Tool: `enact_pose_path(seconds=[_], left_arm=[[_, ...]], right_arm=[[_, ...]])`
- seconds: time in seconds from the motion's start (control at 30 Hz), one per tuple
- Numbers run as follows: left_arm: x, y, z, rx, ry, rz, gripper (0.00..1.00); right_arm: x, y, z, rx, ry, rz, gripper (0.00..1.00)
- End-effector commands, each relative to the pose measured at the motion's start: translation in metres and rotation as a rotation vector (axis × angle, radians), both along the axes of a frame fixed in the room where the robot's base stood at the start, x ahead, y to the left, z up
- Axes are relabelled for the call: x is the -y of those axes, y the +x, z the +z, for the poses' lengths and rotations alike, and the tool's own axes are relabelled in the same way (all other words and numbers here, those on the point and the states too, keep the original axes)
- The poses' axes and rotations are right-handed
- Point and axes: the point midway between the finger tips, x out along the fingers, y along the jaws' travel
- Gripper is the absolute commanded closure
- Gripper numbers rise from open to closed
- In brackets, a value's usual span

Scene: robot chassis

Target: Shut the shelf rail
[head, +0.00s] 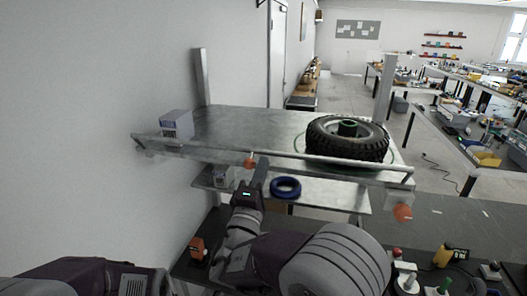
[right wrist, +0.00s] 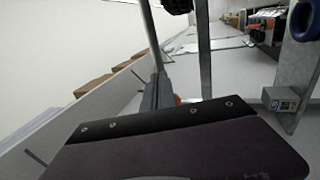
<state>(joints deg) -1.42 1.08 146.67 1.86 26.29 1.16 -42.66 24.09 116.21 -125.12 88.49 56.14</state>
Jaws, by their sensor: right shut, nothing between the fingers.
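The shelf rail (head: 330,163) is a thin grey bar running along the front of the metal shelf's top board (head: 250,125). In the right wrist view the rail (right wrist: 148,30) is a grey rod running up from the fingers. My right gripper (head: 260,168) is at the front of the shelf, close to the rail, left of its middle. Its fingers are shut with nothing held; in the right wrist view the fingertips (right wrist: 159,82) are at the rod. I cannot tell whether they touch it. My left gripper is out of view.
A black tire (head: 346,150) lies on the top board at right, and a grey box (head: 176,124) stands at left. A blue ring (head: 286,187) lies on the lower board. A wall closes off the left side.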

Motion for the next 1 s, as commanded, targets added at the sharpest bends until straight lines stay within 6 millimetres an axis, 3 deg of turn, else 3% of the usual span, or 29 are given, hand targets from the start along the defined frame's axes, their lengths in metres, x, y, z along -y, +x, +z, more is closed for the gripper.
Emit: enact_pose_path(seconds=[0.1, 0.63, 1.0], left_arm=[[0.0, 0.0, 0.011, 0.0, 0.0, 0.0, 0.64], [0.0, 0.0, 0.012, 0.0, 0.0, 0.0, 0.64], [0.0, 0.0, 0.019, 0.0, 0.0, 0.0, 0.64]], right_arm=[[0.003, 0.01, 0.006, -0.001, -0.002, -0.001, 1.0], [0.004, 0.014, 0.006, -0.012, 0.006, 0.001, 1.0], [0.008, 0.025, 0.024, -0.204, 0.073, 0.002, 1.0]])
